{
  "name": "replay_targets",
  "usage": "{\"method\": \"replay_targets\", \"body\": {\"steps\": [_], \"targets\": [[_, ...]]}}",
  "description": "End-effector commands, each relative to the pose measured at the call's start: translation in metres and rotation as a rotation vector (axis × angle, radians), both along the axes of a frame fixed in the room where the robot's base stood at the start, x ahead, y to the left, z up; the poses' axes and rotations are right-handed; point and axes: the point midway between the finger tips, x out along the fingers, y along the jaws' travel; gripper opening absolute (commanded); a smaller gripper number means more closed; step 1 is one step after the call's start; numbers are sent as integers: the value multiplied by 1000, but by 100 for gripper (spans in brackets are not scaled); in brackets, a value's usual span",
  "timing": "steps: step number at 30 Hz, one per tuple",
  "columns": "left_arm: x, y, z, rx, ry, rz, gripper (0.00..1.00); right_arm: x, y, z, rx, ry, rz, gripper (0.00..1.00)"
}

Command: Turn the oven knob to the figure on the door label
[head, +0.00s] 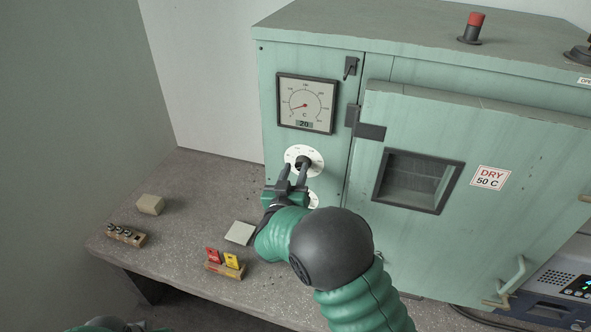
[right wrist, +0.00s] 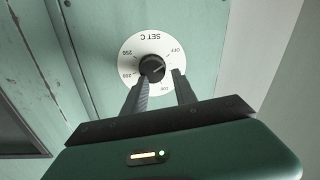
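The oven (head: 420,62) is a green cabinet. Its closed-looking door (head: 480,205) carries a white label (head: 491,178) reading "DRY 50 C". The black knob (right wrist: 152,67) sits on a round white dial (right wrist: 130,50) marked "SET C", with OFF, 100, 200 and 250 legible; the dial also shows in the head view (head: 293,152). A pale mark on the knob seems to point toward the OFF side, but is small. My right gripper (right wrist: 161,76) is open at the knob, one fingertip overlapping its edge, the other apart from it.
A gauge (head: 306,103) above the dial reads 20 on its display. Another white dial (head: 313,200) is mostly hidden behind my right gripper. Red and yellow tags (head: 222,258), a beige block (head: 150,204), a grey pad (head: 240,233) and a small rack (head: 126,236) lie on the bench.

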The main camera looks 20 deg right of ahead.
Motion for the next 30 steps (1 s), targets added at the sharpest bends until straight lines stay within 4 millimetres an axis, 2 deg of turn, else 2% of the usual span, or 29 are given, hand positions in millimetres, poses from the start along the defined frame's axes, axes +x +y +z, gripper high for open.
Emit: {"method": "replay_targets", "body": {"steps": [1, 8, 30], "targets": [[0, 0, 0, 0, 0, 0, 0, -1, -17, 1, -7, -4, -34, 31], [0, 0, 0, 0, 0, 0, 0, 1, -15, 1, -8, -2, -35, 1], [0, 0, 0, 0, 0, 0, 0, 6, -8, 0, -10, 0, -24, 0]]}}
